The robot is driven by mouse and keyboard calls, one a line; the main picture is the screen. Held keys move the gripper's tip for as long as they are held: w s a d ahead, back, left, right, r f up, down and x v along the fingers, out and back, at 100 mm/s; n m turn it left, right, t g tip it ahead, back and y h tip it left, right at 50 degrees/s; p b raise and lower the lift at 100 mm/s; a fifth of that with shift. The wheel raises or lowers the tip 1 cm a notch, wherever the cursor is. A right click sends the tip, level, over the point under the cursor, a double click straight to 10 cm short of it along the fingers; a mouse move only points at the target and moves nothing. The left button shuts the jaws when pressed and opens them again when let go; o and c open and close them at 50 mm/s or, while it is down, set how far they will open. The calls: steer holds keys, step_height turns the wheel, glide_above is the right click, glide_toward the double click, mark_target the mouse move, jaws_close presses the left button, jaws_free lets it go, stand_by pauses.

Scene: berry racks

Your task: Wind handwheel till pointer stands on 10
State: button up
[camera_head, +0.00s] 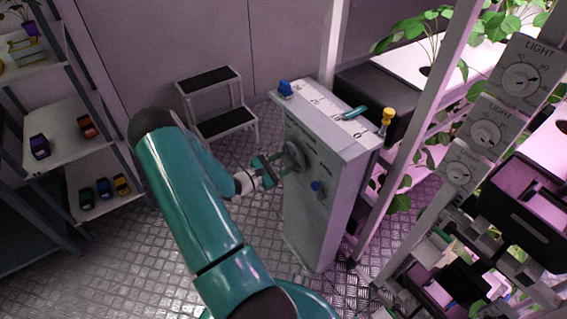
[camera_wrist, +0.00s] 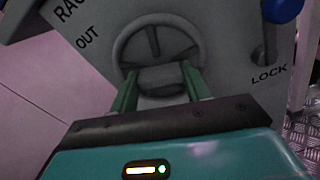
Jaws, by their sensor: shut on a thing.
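The grey handwheel (camera_head: 293,156) is on the front of a grey cabinet (camera_head: 325,225). In the wrist view the handwheel (camera_wrist: 157,28) is a spoked ring near the top centre. My gripper (camera_head: 274,166) reaches it from the left in the head view. In the wrist view my gripper (camera_wrist: 157,80) has its green fingers either side of a grey part at the wheel's lower rim, shut on it.
A blue knob (camera_head: 317,187) is on the cabinet front, near "LOCK" lettering in the wrist view. A step stool (camera_head: 223,121) stands behind; plant racks are right.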

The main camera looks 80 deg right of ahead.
steer(key=shift+o, duration=0.2)
steer(key=shift+n, duration=0.3)
steer(key=n, duration=2)
steer(key=shift+n, duration=0.4)
steer(key=o, duration=1)
steer(key=shift+c, duration=0.2)
